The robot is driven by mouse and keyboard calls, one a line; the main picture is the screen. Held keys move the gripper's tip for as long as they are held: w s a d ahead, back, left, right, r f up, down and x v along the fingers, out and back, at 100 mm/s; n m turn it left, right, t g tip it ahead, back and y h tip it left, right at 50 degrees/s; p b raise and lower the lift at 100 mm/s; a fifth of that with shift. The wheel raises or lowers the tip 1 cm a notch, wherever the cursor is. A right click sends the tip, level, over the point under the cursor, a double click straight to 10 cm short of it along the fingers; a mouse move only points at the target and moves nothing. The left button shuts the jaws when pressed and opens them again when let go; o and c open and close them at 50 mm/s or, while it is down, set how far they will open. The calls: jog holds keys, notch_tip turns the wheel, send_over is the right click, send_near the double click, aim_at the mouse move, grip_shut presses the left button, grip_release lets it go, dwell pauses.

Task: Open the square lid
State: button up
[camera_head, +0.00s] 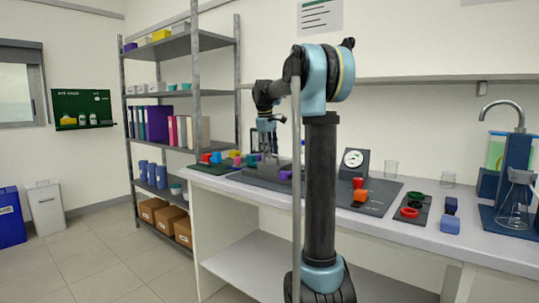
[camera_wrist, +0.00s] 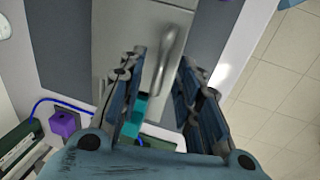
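A pale grey square-edged surface, which looks like the lid (camera_wrist: 122,25), fills the upper middle of the wrist view. A rounded metal handle (camera_wrist: 172,45) stands on it. My gripper (camera_wrist: 161,62) is open, with its two fingers apart on either side of the handle's lower part. I cannot tell whether either finger touches it. In the head view my gripper (camera_head: 267,140) points down over the grey rig (camera_head: 268,180) on the bench. The lid is too small and covered there to make out. A teal part (camera_wrist: 140,105) shows between the fingers.
A purple block (camera_wrist: 63,124) and a blue cable lie left in the wrist view. On the bench (camera_head: 420,238) stand a dial gauge (camera_head: 354,162), a dark tray with rings (camera_head: 411,209) and a glass flask (camera_head: 515,205). A shelf rack (camera_head: 190,95) stands left.

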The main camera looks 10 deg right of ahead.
jog(key=shift+d+f, duration=0.1)
jog(key=shift+f, duration=0.35)
grip_shut()
jog(key=shift+w+r, duration=0.1)
jog(key=shift+r, duration=0.05)
